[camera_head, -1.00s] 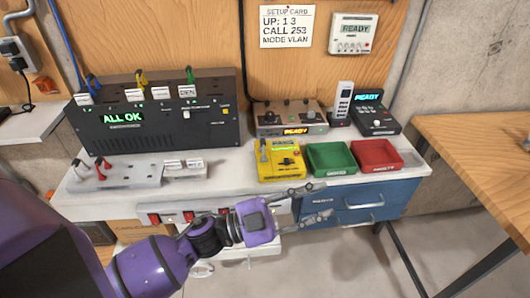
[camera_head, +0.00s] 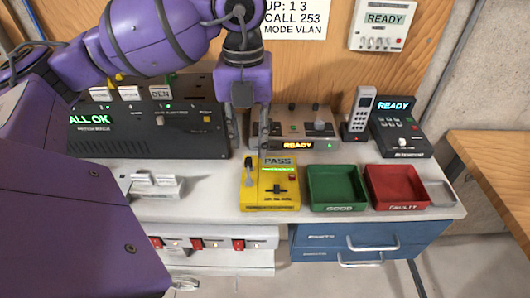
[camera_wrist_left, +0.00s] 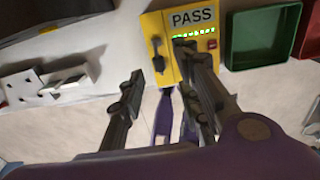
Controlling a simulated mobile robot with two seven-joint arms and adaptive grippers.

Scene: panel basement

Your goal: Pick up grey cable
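A yellow tester (camera_head: 285,190) reading PASS stands on the white bench. A small grey upright piece (camera_head: 249,172) sits on its left side and also shows in the left wrist view (camera_wrist_left: 157,50); I cannot tell whether it is the grey cable or a lever. No other grey cable is clear. My left gripper (camera_head: 249,142) points down above and just behind the tester, its two fingers apart and nothing between them. In the left wrist view the open fingers (camera_wrist_left: 162,65) reach toward the tester's left side. My right gripper is not in view.
A green tray (camera_head: 337,208) and a red tray (camera_head: 398,206) stand right of the tester. A grey console (camera_head: 305,128) reading READY is behind it. The black ALL OK panel (camera_head: 170,135) is at left, with white sockets (camera_head: 155,187) in front.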

